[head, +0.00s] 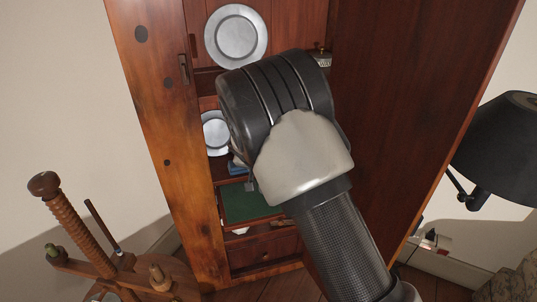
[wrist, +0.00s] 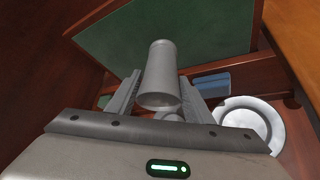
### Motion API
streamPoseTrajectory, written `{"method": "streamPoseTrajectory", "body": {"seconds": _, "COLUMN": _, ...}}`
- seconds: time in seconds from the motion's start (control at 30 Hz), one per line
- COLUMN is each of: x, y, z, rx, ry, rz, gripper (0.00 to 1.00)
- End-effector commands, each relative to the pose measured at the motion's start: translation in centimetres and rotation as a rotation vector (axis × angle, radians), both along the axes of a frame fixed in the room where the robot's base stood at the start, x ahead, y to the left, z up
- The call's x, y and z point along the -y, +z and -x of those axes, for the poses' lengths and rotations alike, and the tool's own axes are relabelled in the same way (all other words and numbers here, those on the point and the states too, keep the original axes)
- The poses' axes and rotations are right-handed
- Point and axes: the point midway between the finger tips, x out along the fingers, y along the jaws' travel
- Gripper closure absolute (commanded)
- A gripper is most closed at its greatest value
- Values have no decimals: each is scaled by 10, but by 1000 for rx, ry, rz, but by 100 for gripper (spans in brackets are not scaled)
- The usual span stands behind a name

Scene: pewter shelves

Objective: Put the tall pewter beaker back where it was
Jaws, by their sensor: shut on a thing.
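The tall pewter beaker (wrist: 161,70) is a plain grey tapered cup in the wrist view. It sits between the two fingers of my gripper (wrist: 160,80), which is shut on it. The beaker is held in front of a green-lined wooden panel (wrist: 210,30). In the head view my arm hides the beaker and most of the gripper. The green panel (head: 245,203) shows there low in the open wooden cabinet (head: 160,95). A small pale round thing shows just below the beaker in the wrist view; I cannot tell what it is.
A pewter plate (head: 236,36) stands on the upper shelf. Another plate (head: 216,133) stands lower, also in the wrist view (wrist: 250,122). A blue item (wrist: 212,84) lies near it. A drawer (head: 265,252) is below; a black lamp (head: 505,150) is right, a wooden screw stand (head: 80,235) left.

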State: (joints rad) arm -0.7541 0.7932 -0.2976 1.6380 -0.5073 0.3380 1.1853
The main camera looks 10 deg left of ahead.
Motion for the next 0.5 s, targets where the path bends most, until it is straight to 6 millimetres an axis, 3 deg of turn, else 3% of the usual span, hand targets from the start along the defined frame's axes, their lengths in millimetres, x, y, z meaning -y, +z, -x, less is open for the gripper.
{"method": "streamPoseTrajectory", "body": {"seconds": 0.17, "x": 3, "y": 49, "z": 6, "rx": 6, "ry": 17, "rz": -6, "gripper": 81}}
{"method": "streamPoseTrajectory", "body": {"seconds": 0.5, "x": 21, "y": 230, "z": 22, "rx": 8, "ry": 158, "rz": -8, "gripper": 81}}
